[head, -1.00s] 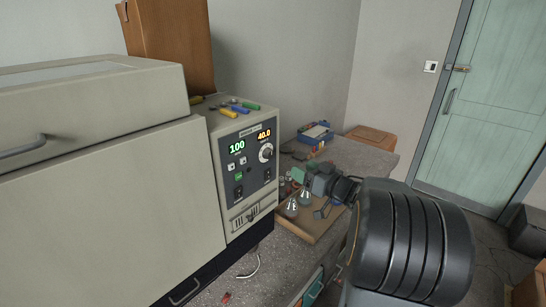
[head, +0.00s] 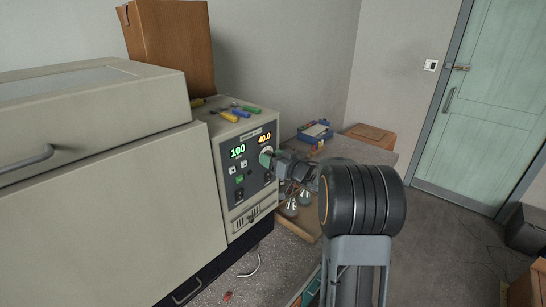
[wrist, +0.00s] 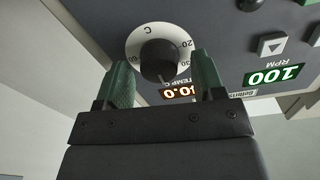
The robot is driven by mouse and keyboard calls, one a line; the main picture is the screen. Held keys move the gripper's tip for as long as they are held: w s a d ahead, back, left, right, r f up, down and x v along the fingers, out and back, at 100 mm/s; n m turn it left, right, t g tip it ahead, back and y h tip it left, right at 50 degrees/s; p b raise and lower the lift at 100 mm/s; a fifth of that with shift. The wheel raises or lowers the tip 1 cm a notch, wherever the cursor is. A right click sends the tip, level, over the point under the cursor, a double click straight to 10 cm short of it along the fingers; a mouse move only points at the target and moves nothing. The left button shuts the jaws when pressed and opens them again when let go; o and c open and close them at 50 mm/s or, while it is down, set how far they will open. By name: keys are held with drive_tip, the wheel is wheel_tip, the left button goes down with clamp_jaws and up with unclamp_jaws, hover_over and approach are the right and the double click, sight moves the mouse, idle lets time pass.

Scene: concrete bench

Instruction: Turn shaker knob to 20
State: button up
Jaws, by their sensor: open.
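The shaker's control panel (head: 244,195) faces my arm and shows a green 100 and an orange 40.0. The knob is black on a white dial, and it appears upside down in the wrist view (wrist: 157,55), with a C and the numbers 20, 30 and 60 visible. My gripper (wrist: 162,65) is open, with one green finger on each side of the knob. I cannot tell whether the fingers touch it. In the head view my gripper (head: 271,158) covers most of the dial (head: 266,151).
Several coloured tools (head: 235,112) lie on top of the shaker's control box. Glass flasks (head: 291,207) stand on a wooden board just below my arm. A blue box (head: 315,132) sits farther back on the bench. The large lidded chamber (head: 100,200) fills the left.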

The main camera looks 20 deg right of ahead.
drive_tip(key=shift+w, duration=0.1)
drive_tip(key=c, duration=0.9)
drive_tip(key=shift+f+b, duration=0.1)
drive_tip(key=shift+b, duration=0.2)
drive_tip(key=n+b, duration=0.9)
drive_tip(key=n, duration=0.1)
drive_tip(key=n+y+b, duration=0.1)
drive_tip(key=n+b, duration=0.8)
drive_tip(key=n, duration=0.1)
drive_tip(key=shift+a+f, duration=0.15)
drive_tip(key=shift+f, duration=0.05)
drive_tip(key=shift+n+b, duration=0.35)
drive_tip(key=shift+n, duration=0.05)
